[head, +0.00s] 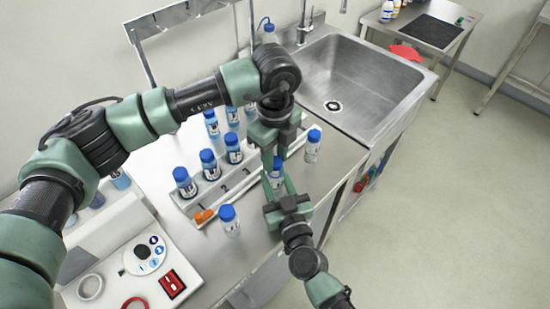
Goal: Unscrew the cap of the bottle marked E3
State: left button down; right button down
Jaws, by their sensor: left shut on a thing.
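A bottle (276,182) with a blue cap (278,163) is between my two grippers, its sides partly hidden by their fingers. Its label is too small to read, so I cannot tell whether it is E3. My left gripper (273,152) comes down from above and is shut on the blue cap. My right gripper (280,181) reaches up from the lower right, with its fingers beside the bottle's body. I cannot tell whether they are shut on it.
Several blue-capped bottles stand in a white rack (212,186). Loose bottles stand at the front (229,222) and right (312,147). An orange piece (204,216) lies at the rack's front. A sink (345,85) is behind; a device (145,255) is front left.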

aim_at(275, 162)
pick_arm(q)
jog(key=shift+r, duration=0.2)
jog(key=shift+r, duration=1.9)
pick_arm(e)
jog(key=c, duration=0.9)
grip_release()
pick_arm(q)
notch_tip(275, 162, down, 2)
jog(key=shift+b, duration=1)
pick_arm(e)
jog(key=v, duration=1.1)
jog(key=shift+d, duration=0.1)
pick_arm(q)
jog(key=shift+f, duration=0.1)
pick_arm(e)
jog(key=shift+s+d, duration=0.1)
jog(key=shift+s, duration=0.35)
